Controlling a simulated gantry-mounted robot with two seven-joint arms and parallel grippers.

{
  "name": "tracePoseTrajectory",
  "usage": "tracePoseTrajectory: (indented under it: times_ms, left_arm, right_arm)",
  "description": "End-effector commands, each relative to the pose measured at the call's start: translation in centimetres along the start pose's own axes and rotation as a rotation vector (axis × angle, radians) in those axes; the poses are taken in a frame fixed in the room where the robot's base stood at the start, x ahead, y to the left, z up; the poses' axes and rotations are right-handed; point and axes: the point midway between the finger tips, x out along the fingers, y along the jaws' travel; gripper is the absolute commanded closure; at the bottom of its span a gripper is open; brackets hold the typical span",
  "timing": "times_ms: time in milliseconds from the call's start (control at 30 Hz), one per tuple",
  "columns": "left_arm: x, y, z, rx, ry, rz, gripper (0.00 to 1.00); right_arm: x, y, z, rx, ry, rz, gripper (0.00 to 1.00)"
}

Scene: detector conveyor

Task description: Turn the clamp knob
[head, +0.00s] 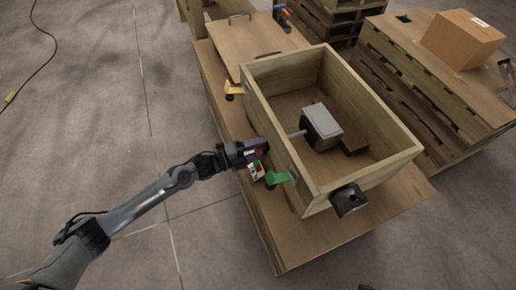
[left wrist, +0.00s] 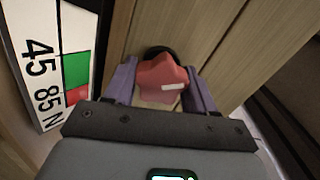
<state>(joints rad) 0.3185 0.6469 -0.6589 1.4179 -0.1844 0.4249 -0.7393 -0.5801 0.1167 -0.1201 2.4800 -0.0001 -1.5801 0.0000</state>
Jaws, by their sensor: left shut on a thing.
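The clamp knob (left wrist: 160,78) is a red, lobed knob with a white mark on its face, in front of the wooden wall in the left wrist view. My left gripper (left wrist: 162,88) has its two purple fingers on either side of it, shut on it. In the head view my left gripper (head: 264,148) is at the left outer wall of the wooden box (head: 268,110); there the knob is hidden or too small to make out. A white scale card (left wrist: 48,70) with green and red patches and the figures 45 and 85 N stands left of the knob. My right gripper is not in view.
A grey block (head: 322,122) with a rod and a brown block (head: 354,144) lie inside the box. A green bracket (head: 278,178) and a yellow one (head: 234,89) stick out from its left wall. A black part (head: 348,200) sits at its near wall. Pallets (head: 430,88) stand right.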

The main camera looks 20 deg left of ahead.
Motion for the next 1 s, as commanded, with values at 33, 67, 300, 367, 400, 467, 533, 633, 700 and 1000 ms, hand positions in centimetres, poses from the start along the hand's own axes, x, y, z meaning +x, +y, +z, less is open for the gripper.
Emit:
tracePoseTrajectory:
  times_ms: [33,67,300,367,400,467,533,633,700,1000]
  left_arm:
    - [-0.01,0.06,0.05,0.034,0.000,0.001,0.75]
    - [-0.02,0.07,0.05,0.052,0.000,0.001,0.75]
    - [-0.03,0.11,0.04,0.165,0.000,0.001,0.75]
    - [-0.02,0.12,0.03,0.182,-0.001,0.001,0.75]
    - [-0.02,0.12,0.02,0.191,0.000,0.001,0.75]
    - [-0.02,0.12,0.01,0.201,0.000,0.001,0.75]
    - [-0.01,0.11,0.01,0.209,0.000,0.001,0.75]
    - [-0.01,0.11,0.01,0.215,0.000,0.001,0.75]
    - [-0.01,0.10,0.01,0.216,0.000,0.001,0.75]
    - [-0.01,0.09,0.02,0.214,0.000,0.001,0.37]
  right_arm:
    - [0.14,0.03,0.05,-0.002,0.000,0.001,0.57]
    - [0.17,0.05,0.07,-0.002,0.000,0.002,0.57]
    - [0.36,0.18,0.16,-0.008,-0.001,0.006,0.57]
    - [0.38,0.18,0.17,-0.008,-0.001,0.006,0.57]
    - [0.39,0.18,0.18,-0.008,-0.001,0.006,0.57]
    - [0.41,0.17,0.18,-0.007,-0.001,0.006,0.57]
    - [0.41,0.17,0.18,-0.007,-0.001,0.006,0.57]
    - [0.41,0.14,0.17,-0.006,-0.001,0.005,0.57]
    - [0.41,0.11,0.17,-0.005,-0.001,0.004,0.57]
    - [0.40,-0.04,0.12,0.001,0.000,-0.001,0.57]
